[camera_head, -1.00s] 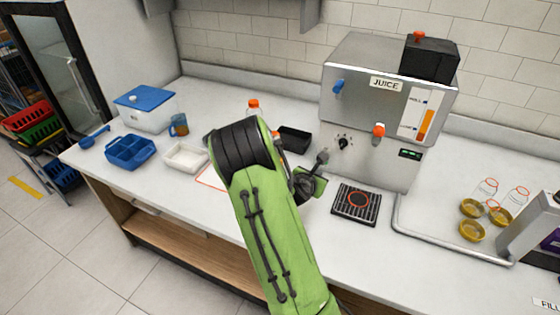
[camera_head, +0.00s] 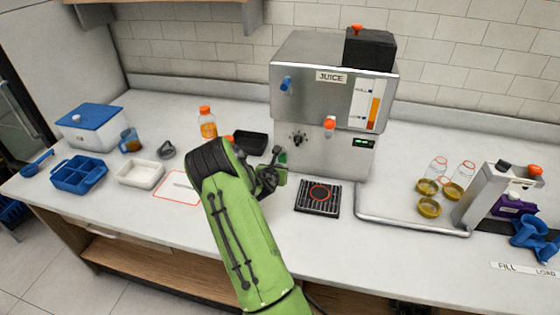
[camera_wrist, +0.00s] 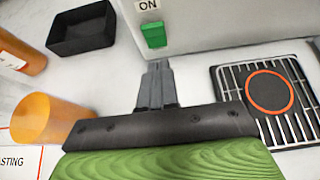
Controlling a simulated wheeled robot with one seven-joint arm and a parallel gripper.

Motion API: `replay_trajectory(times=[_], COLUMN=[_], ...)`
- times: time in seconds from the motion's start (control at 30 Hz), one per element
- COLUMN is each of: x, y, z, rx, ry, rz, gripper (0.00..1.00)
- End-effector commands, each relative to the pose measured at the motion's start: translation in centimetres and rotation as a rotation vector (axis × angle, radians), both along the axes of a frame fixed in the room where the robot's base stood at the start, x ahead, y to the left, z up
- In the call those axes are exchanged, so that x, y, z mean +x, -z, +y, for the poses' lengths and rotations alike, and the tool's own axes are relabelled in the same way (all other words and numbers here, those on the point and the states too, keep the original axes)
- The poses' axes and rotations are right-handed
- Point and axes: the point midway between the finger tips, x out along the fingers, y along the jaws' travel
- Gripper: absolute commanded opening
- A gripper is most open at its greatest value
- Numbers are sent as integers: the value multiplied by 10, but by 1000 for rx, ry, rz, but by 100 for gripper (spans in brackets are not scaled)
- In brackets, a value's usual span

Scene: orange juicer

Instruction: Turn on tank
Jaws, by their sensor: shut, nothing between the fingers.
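The steel juice machine (camera_head: 325,95) stands at the back of the counter, with a JUICE label, an orange level gauge and a green-lit display. In the wrist view, a green switch (camera_wrist: 153,34) sits low on its face under an ON label (camera_wrist: 147,5). My gripper (camera_wrist: 157,68) is shut and empty, its fingertips pointing at the switch from just below it in the picture. A small gap shows between them. In the head view my gripper (camera_head: 277,153) is at the machine's lower left corner, and my arm partly hides it.
A black dial (camera_head: 298,138) and an orange-tipped tap (camera_head: 330,123) are on the machine's front. A drip grate (camera_head: 318,198) lies before it. A black tray (camera_head: 250,143) and an orange bottle (camera_head: 207,122) stand left. Yellow lids (camera_head: 428,207) lie right.

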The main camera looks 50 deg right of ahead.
Motion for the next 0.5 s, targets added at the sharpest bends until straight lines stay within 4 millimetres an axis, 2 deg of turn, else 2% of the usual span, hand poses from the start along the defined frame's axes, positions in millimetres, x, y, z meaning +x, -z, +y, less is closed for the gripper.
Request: replay_trajectory(times=[0.03, 0.1, 0.2, 0.5], x=[3, 8, 13, 17], y=[3, -3, -7, -9], z=[-10, -21, -32, -38], rx=[-1, -2, 0, 1], ry=[2, 3, 1, 0], rz=[-3, -4, -3, 0], gripper=[0, 0, 0, 0])
